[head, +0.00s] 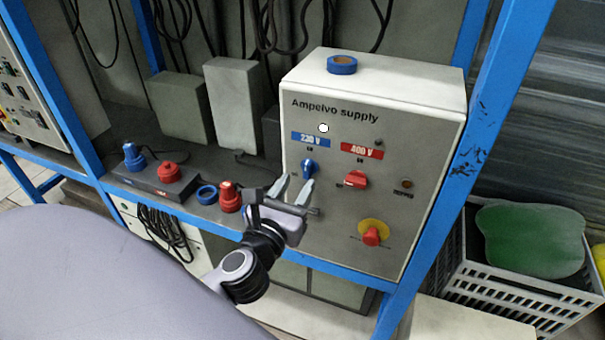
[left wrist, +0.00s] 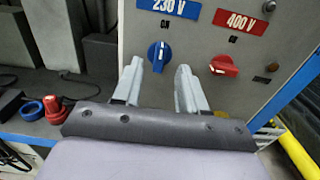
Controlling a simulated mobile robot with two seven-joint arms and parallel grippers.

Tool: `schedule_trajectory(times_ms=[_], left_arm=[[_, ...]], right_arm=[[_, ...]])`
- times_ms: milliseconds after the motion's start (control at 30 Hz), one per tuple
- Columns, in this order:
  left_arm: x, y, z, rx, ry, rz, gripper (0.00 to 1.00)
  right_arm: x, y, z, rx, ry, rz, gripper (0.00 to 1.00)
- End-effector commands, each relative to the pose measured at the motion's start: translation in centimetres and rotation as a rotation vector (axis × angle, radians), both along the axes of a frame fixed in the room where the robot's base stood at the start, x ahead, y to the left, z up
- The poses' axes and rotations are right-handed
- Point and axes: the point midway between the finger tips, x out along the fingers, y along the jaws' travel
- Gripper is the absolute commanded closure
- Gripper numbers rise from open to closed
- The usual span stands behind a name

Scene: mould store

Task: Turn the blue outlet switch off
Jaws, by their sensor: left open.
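The blue outlet switch (head: 309,168) is a round knob under the blue 230 V label (head: 311,140) on the grey front of the Ampelvo supply box (head: 320,228). In the left wrist view the blue switch (left wrist: 159,55) has its grip bar nearly upright, slightly tilted. My left gripper (head: 295,186) is open in front of the panel, just below the blue switch. In the left wrist view its two fingers (left wrist: 159,70) lie either side of the switch, with nothing between them. I cannot tell whether they touch the panel. My right gripper is out of view.
A red switch (head: 355,179) sits right of the blue one under a 400 V label. A red button on yellow (head: 371,236) is lower. Blue tape (head: 342,65) lies on the box. Plugs (head: 229,196) and a socket strip (head: 150,183) lie left. Blue rack posts (head: 500,95) flank the box.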

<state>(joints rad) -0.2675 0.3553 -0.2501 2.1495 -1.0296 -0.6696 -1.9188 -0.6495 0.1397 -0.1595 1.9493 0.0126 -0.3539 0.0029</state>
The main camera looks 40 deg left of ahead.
Motion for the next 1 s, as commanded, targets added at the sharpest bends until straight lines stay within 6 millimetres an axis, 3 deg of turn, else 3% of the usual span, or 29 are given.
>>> schedule_trajectory(times_ms=[300, 667, 700, 800, 833, 1000], left_arm=[[3.5, 0.8, 0.0, -0.002, 0.001, 0.0, 0.58], [4.0, 1.0, -0.1, -0.005, 0.002, 0.0, 0.58], [4.0, 1.0, -0.1, -0.005, 0.002, 0.0, 0.62], [4.0, 1.0, -0.1, -0.005, 0.002, 0.0, 0.94], [4.0, 0.9, -0.1, -0.005, 0.002, 0.0, 1.0], [4.0, 0.9, -0.1, -0.006, 0.002, -0.001, 1.0]], right_arm=[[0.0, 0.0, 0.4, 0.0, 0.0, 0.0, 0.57], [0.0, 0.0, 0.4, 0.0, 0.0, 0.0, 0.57], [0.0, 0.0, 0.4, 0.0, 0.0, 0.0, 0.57], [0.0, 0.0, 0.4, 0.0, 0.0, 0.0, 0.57], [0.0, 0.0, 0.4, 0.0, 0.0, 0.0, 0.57], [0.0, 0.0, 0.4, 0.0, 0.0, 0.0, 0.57]])
